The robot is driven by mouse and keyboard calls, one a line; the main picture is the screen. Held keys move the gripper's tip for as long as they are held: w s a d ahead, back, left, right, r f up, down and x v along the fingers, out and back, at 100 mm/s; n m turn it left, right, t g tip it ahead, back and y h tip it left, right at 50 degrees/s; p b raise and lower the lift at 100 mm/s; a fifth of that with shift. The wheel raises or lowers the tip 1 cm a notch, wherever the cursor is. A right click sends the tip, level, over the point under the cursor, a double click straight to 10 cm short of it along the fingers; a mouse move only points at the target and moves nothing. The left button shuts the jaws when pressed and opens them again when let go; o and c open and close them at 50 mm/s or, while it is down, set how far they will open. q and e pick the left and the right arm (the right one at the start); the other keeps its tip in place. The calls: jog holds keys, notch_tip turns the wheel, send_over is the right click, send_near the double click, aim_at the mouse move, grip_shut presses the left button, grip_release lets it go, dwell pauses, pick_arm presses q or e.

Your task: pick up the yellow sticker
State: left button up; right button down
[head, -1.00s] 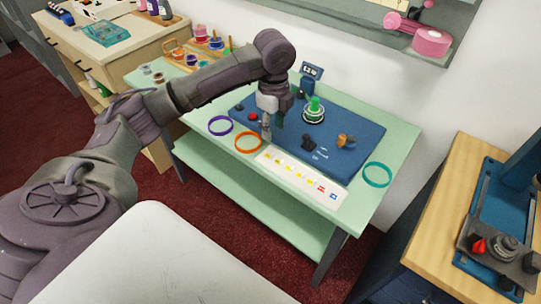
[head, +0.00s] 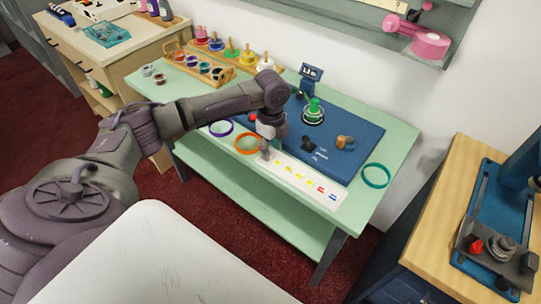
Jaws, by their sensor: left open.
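A white strip (head: 297,182) lies along the front edge of the green table and bears a row of small stickers. Several are yellow, such as one yellow sticker (head: 290,170) left of the strip's middle. Red and blue marks are at its right end. My left gripper (head: 266,155) is open and points down at the strip's left end, which it partly hides. I cannot tell whether its fingertips touch the strip or a sticker. My right gripper is not in view.
A blue mat (head: 355,146) lies behind the strip, with a green-topped device (head: 314,110) on it. An orange ring (head: 246,144) and a purple ring (head: 221,128) lie left of the gripper. A teal ring (head: 377,175) lies at the right. A wooden rack (head: 232,74) stands at the back left.

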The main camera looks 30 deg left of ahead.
pick_arm(q)
notch_tip(320, 180, down, 2)
jog(key=shift+f, duration=0.1)
jog(key=c, duration=0.8)
jog(key=shift+o, duration=0.2)
jog(key=shift+r, duration=0.25)
